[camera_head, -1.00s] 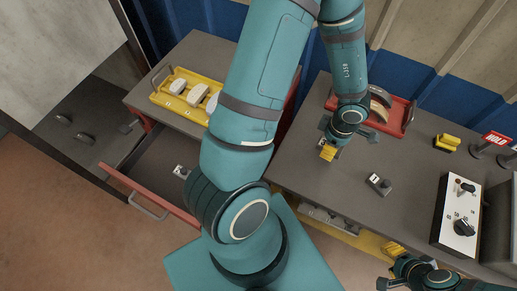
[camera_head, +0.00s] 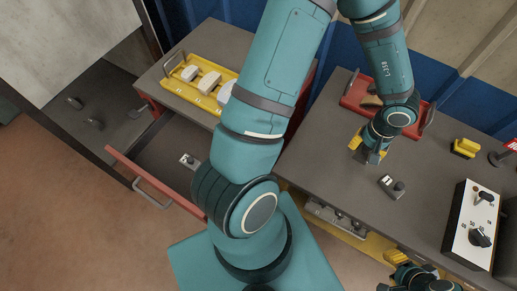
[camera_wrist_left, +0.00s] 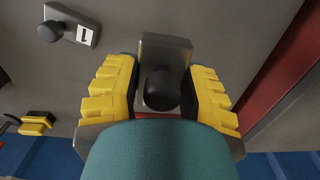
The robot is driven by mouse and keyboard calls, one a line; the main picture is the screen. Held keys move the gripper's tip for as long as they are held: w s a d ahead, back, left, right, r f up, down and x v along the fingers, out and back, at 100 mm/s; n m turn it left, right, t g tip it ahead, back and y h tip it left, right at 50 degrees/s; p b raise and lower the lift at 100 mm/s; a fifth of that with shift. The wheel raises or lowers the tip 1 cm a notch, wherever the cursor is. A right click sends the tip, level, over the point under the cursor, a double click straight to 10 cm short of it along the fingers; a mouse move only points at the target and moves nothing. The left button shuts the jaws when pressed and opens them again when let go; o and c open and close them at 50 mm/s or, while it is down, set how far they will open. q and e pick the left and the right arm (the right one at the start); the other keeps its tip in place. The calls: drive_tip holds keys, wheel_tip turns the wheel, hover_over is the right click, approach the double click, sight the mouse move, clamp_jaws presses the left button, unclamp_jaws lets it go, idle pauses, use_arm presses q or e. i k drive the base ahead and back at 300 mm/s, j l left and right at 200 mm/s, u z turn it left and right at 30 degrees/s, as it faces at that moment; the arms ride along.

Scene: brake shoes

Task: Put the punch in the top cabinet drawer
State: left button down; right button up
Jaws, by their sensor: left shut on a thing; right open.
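The punch, a grey metal block (camera_wrist_left: 165,48) with a round black knob (camera_wrist_left: 162,90), is between the yellow fingers of my left gripper (camera_wrist_left: 160,92) in the left wrist view. The left gripper (camera_head: 369,150) is shut on it over the dark worktable (camera_head: 320,140) in the head view; there the punch is mostly hidden. The top cabinet drawer (camera_head: 165,158) is pulled open at the left, with a red front. A small labelled block (camera_head: 188,160) lies inside it. My right gripper (camera_head: 398,258) is open at the lower right.
A similar block labelled 1 (camera_head: 392,186) lies on the table near my left gripper. A red tray (camera_head: 352,101) is at the back. A yellow tray (camera_head: 172,98) with white pieces sits on the cabinet. A control box (camera_head: 472,226) stands at the right.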

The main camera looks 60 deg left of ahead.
sight(171, 154)
drive_tip(key=k+j+u, duration=0.3)
drive_tip(key=k+j, duration=0.15)
drive_tip(key=k+j+u, duration=0.3)
drive_tip(key=k+j, duration=0.3)
